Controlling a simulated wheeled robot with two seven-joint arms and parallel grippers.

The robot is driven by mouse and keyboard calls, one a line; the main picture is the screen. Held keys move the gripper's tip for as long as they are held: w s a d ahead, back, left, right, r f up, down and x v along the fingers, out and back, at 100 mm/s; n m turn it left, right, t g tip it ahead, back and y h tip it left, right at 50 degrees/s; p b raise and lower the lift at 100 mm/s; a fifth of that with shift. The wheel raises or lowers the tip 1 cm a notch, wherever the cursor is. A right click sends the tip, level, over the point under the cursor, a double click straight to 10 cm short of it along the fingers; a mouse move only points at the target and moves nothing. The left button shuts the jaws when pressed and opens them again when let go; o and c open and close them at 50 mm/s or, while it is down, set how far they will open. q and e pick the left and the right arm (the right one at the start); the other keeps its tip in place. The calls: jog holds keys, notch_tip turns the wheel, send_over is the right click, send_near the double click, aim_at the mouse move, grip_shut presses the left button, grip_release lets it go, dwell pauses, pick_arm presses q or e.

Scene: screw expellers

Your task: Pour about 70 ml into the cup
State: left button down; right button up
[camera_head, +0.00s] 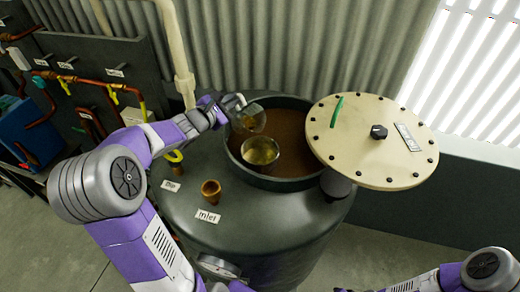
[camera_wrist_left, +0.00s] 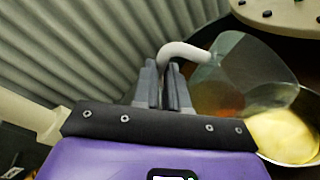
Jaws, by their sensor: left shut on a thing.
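My left gripper (camera_head: 238,102) is shut on the pale curved handle of a clear jug (camera_head: 250,119); the grip also shows in the left wrist view (camera_wrist_left: 163,88). The jug (camera_wrist_left: 245,75) is tilted, its open end toward the cup, with an amber tint low in it. The cup (camera_head: 261,152) stands below and right of the jug, within the tank's round opening, and holds yellow liquid; it also shows in the left wrist view (camera_wrist_left: 285,137). I cannot make out a stream between them. My right gripper (camera_head: 343,289) is barely in view at the bottom edge.
The dark tank (camera_head: 255,220) has an open top with a brown inside. Its cream bolted lid (camera_head: 372,142) is swung to the right. A small copper-coloured inlet fitting (camera_head: 211,190) stands on the tank's front left. Pipes and valves (camera_head: 70,78) line the left wall.

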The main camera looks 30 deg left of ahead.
pick_arm(q)
jog(key=shift+w+a, duration=0.1)
jog(key=shift+a, duration=0.05)
jog(key=a+f+n, duration=0.1)
jog(key=w+a+f+n+g+h, duration=0.1)
jog(key=a+f+n, duration=0.1)
jog(key=shift+w+a+f+g, duration=0.3)
jog(key=shift+w+f+g, duration=0.1)
jog(key=shift+w+a+f+n+g+h, duration=0.1)
jog(key=shift+w+a+n+g+h, duration=0.2)
jog(key=shift+a+n+h, duration=0.35)
jog(key=shift+w+a+n+g+h, duration=0.25)
jog(key=shift+a+n+h, duration=0.15)
jog(key=shift+n, duration=0.35)
